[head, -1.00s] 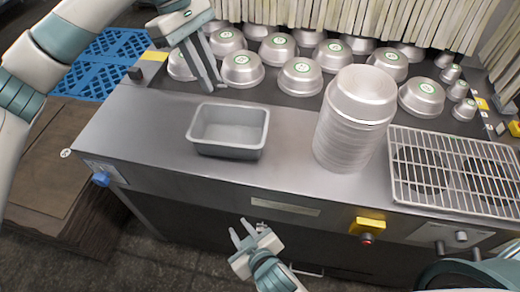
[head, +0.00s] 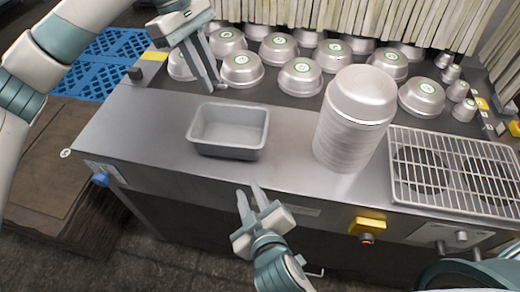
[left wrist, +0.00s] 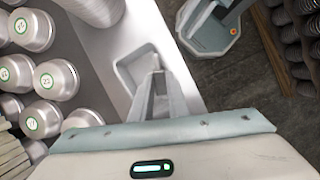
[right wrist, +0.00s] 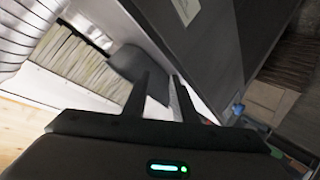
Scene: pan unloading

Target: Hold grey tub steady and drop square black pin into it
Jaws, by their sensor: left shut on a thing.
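The grey tub (head: 228,153), rectangular and open-topped, stands upright on the steel counter; its inside looks empty. It also shows beyond my left fingers in the left wrist view (left wrist: 127,75). My left gripper (head: 219,85) is shut above the counter, behind the tub, and points down. The square black pin is almost wholly hidden between its fingers; only a small bit shows by the fingertips. My right gripper (head: 249,188) is open and empty in front of the counter, below and apart from the tub. In the right wrist view the tub (right wrist: 126,62) appears beyond its fingertips.
A tall stack of metal pans (head: 348,137) stands right of the tub. A wire rack (head: 455,185) lies farther right. Several upturned metal pans (head: 300,78) cover the back. A yellow switch box (head: 369,226) sits on the counter's front. The counter left of the tub is clear.

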